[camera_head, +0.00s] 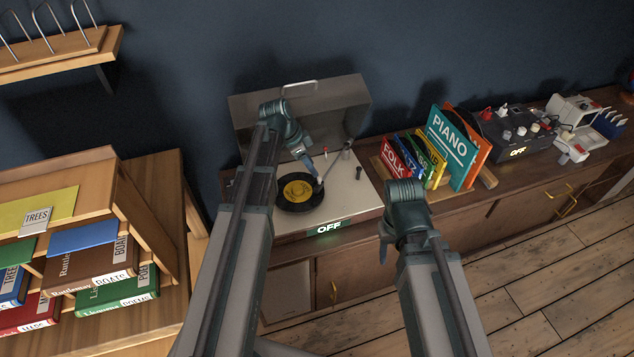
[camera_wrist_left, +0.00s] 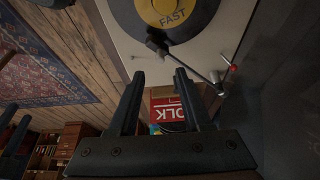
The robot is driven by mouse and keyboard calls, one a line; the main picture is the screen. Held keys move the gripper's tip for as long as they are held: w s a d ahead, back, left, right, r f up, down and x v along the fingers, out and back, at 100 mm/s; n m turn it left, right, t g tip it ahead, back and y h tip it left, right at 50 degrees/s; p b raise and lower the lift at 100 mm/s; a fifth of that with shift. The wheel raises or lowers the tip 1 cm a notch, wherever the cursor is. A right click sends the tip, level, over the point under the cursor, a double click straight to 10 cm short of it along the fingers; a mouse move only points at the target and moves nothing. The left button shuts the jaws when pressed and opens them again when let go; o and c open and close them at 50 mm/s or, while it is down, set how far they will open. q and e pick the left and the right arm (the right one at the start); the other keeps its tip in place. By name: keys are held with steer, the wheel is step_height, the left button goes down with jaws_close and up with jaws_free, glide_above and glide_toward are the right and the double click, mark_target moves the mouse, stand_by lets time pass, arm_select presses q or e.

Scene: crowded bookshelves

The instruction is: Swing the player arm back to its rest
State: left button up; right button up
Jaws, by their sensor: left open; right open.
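The record player (camera_head: 350,196) stands on the cabinet with its lid raised and a lit OFF sign on its front. A black record with a yellow label (camera_head: 297,190) lies on it; the label reads FAST in the left wrist view (camera_wrist_left: 172,12). The player arm (camera_head: 334,164) reaches from its pivot at the back right, its dark head over the record's edge; it also shows in the left wrist view (camera_wrist_left: 190,66). My left gripper (camera_head: 316,178) is open beside the player arm's head, with nothing between its fingers (camera_wrist_left: 158,76). My right gripper (camera_head: 384,248) is open and empty before the cabinet.
A rack of coloured sleeves, one marked PIANO (camera_head: 452,148), stands right of the player. A dark device (camera_head: 512,140) with another OFF sign is beyond it. The raised lid (camera_head: 345,98) is behind my left arm. A bookshelf (camera_head: 150,215) stands at left.

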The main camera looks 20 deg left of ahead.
mark_target(319, 177)
arm_select(q)
steer(key=b+x, duration=0.4)
steer(key=x, duration=0.1)
steer(key=shift+f, duration=0.35)
steer(key=shift+d, duration=0.1)
steer(key=shift+r, duration=0.1)
jaws_close()
stand_by(0.9)
